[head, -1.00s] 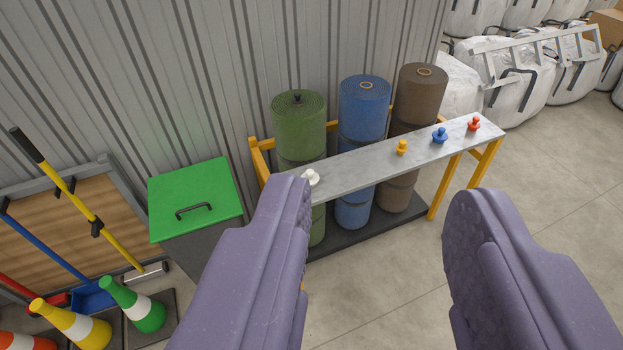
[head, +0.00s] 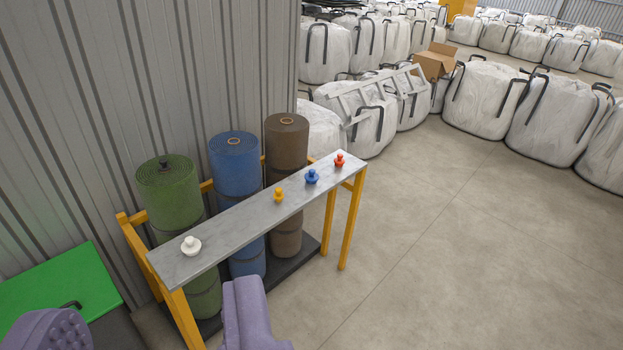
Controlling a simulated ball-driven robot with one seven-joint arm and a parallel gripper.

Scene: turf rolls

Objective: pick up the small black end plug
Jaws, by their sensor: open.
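The small black end plug (head: 164,163) sits in the centre of the top of the upright green turf roll (head: 168,192), and only its upper part shows. My gripper (head: 150,307) is at the lower left of the view, its two purple fingers wide apart with nothing between them. It is nearer the camera than the green roll and appears below it in the picture. Much of the left finger is cut off by the frame's edge.
A grey shelf (head: 225,228) on yellow legs runs in front of the rolls, bearing white (head: 191,246), yellow (head: 279,195), blue (head: 312,177) and red (head: 339,160) plugs. Blue (head: 235,165) and brown (head: 287,142) rolls stand beside the green one. A green-lidded bin (head: 58,295) is left. Floor is clear on the right.

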